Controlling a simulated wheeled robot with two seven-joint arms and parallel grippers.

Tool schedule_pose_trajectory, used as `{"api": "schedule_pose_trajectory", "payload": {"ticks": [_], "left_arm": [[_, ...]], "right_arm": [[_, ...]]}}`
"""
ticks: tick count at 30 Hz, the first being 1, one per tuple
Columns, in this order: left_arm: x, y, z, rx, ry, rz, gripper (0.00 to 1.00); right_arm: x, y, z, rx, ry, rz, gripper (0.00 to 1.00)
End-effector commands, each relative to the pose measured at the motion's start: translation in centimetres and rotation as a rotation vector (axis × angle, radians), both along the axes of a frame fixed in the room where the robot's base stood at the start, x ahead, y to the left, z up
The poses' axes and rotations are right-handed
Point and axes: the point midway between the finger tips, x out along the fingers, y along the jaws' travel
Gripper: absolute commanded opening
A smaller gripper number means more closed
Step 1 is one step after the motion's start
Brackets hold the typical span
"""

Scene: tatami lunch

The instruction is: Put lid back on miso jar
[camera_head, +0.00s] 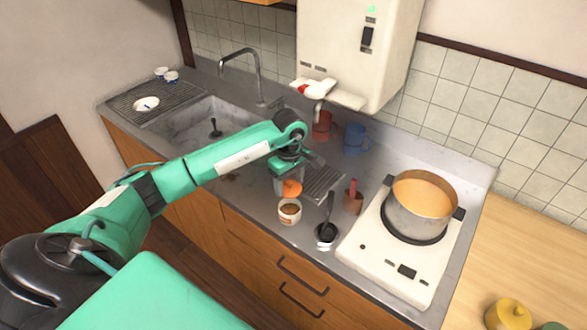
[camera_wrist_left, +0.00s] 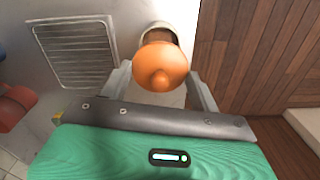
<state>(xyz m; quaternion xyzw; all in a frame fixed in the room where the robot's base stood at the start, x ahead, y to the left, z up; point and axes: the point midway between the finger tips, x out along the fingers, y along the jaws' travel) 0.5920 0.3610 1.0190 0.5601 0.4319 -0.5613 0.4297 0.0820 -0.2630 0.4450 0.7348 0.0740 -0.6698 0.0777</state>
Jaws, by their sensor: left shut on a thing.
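The miso jar (camera_head: 289,212) is a small white jar with brown contents, standing open on the counter near its front edge. Its pale rim (camera_wrist_left: 160,28) shows in the left wrist view, partly hidden behind the lid. The orange lid (camera_head: 291,189) has a round knob, which shows in the left wrist view (camera_wrist_left: 160,68). My left gripper (camera_head: 287,178) is shut on the lid, with a finger on each side of it, and holds it close to the jar on the sink side. I cannot tell whether lid and jar touch. My right gripper is not in view.
A black ladle in a small holder (camera_head: 326,235) and a brown cup with a red-handled tool (camera_head: 353,200) stand right of the jar. A pot (camera_head: 421,205) sits on the white stove (camera_head: 385,262). A metal grate (camera_head: 322,182) lies beside my gripper.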

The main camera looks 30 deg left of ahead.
Motion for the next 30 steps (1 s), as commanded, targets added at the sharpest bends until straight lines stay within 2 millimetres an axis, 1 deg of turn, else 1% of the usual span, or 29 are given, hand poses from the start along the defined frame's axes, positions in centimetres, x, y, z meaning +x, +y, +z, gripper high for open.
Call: {"api": "schedule_pose_trajectory", "payload": {"ticks": [2, 8, 14, 20, 21, 22, 26, 30], "left_arm": [[-0.1, 0.1, -0.1, 0.0, 0.001, -0.001, 0.38], [-0.1, 0.1, -1.0, 0.001, 0.002, -0.002, 0.38], [-0.1, 0.0, -2.6, 0.0, 0.002, -0.002, 0.38], [-0.2, 0.0, -4.6, 0.0, 0.003, -0.002, 0.38], [-0.1, 0.1, -5.2, 0.001, 0.002, -0.002, 0.38], [-0.1, 0.1, -5.5, 0.001, 0.001, -0.002, 0.38], [-0.1, 0.1, -6.3, 0.001, 0.001, -0.002, 0.38], [-0.1, 0.1, -6.6, 0.001, 0.001, -0.002, 0.38]], "right_arm": [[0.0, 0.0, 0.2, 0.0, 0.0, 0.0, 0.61], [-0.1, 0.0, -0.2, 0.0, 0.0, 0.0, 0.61], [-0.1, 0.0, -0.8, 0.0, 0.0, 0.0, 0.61], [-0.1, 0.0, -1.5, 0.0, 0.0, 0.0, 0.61], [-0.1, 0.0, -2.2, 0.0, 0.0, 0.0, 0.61], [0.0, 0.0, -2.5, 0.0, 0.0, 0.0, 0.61], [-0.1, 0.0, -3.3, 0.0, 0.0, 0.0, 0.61], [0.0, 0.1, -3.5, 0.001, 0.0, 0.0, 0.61]]}}
